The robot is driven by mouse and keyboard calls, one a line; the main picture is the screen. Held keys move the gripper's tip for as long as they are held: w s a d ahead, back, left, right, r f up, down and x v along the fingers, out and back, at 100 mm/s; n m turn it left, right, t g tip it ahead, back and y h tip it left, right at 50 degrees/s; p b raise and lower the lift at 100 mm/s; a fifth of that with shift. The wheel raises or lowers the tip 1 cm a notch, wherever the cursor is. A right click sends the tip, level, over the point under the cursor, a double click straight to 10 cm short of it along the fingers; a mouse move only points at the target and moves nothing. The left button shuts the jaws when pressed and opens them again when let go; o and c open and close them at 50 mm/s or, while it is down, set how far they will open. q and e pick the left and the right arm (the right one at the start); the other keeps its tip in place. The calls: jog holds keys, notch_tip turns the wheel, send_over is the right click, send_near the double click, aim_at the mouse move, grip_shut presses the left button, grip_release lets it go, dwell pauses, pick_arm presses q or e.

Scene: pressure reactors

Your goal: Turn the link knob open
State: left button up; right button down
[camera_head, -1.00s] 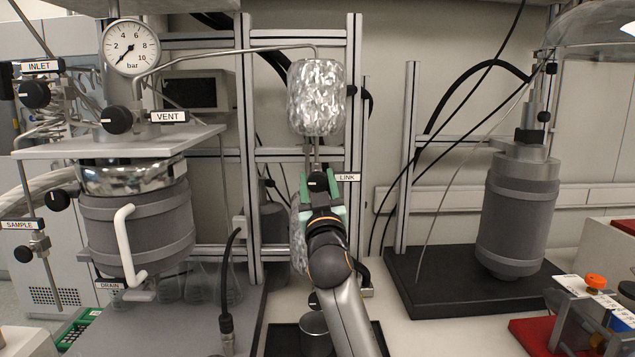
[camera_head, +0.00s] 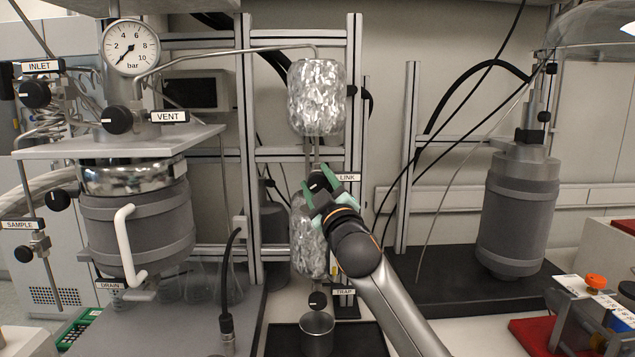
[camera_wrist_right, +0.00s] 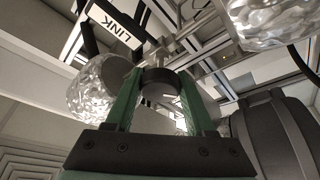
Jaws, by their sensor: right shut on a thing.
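The black link knob (camera_head: 318,182) sits between two foil-wrapped vessels, left of the LINK label (camera_head: 347,177). My right gripper (camera_head: 317,184) has its green fingers on either side of the knob and is shut on it, with the arm coming up from the lower right. In the right wrist view the dark round knob (camera_wrist_right: 160,84) lies between the green fingertips (camera_wrist_right: 160,88), and the LINK label (camera_wrist_right: 118,25) shows above it. The gripper is tilted in the head view. My left gripper is not in view.
The foil-wrapped upper vessel (camera_head: 316,97) and lower vessel (camera_head: 309,240) are close to the gripper. The TRAP knob (camera_head: 317,300) is below, above a metal cup (camera_head: 317,333). The large reactor (camera_head: 137,225) with a gauge (camera_head: 131,47) stands left. A grey cylinder (camera_head: 517,210) stands right.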

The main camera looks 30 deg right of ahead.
jog(key=n+y, duration=0.1)
jog(key=n, duration=0.2)
jog(key=n+g+y, duration=0.1)
jog(key=n, duration=0.2)
jog(key=shift+n, duration=0.3)
jog(key=n+g, duration=0.1)
jog(key=n, duration=0.1)
jog(key=n+g+y, duration=0.1)
jog(key=n, duration=0.2)
jog(key=shift+f, duration=0.1)
jog(key=shift+n, duration=0.3)
jog(key=shift+c, duration=1.3)
grip_release()
jog(key=shift+s, duration=0.1)
jog(key=s+a+b, duration=0.2)
jog(key=s+b, duration=0.1)
jog(key=s, duration=0.9)
jog(key=shift+r, duration=0.45)
